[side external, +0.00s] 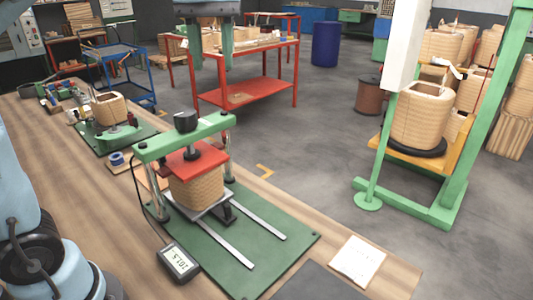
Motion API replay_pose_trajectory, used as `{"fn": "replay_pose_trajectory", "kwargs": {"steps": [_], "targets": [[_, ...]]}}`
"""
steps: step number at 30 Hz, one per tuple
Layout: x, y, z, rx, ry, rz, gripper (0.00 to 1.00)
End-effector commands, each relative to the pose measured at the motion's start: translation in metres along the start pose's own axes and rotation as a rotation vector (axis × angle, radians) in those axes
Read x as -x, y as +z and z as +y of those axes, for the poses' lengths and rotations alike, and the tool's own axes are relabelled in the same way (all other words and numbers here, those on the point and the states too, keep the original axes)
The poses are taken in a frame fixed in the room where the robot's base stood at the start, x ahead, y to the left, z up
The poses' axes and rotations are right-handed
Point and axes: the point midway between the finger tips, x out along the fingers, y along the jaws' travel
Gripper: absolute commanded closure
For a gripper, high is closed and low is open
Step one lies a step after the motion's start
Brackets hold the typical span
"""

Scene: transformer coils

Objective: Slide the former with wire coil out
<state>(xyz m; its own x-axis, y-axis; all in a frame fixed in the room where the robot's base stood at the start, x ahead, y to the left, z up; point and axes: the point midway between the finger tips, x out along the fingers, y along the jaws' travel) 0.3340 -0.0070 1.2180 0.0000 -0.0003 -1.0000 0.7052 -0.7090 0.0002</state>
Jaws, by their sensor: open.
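The former with its wire coil (196,188), tan and box-shaped, sits in a small press on the workbench. It stands on a grey sliding plate (205,208) over two metal rails (240,242) that run toward the front right. The press's red plate (195,161) lies on or just above the coil's top; I cannot tell whether they touch. Above it is a green crossbar (184,138) with a black knob (186,121). My gripper (210,64) hangs at the top of the view, well above the press, with its two green fingers apart and nothing between them.
A paper sheet (357,260) lies at the bench's right. Another coil fixture (110,108) stands farther back. A green-framed stand with a large coil (420,115) is at right. The rails' front end is clear.

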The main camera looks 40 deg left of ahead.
Motion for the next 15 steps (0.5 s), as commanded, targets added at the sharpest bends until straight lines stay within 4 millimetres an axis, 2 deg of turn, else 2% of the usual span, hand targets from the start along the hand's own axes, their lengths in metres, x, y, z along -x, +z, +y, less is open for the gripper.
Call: {"fn": "replay_pose_trajectory", "kwargs": {"steps": [8, 11, 15], "targets": [[-0.052, -0.002, -0.002, 0.003, 0.0, 0.0, 0.58], [-0.077, -0.002, -0.002, 0.003, 0.0, 0.0, 0.58], [-0.122, -0.002, -0.002, 0.003, 0.0, 0.0, 0.58]]}}
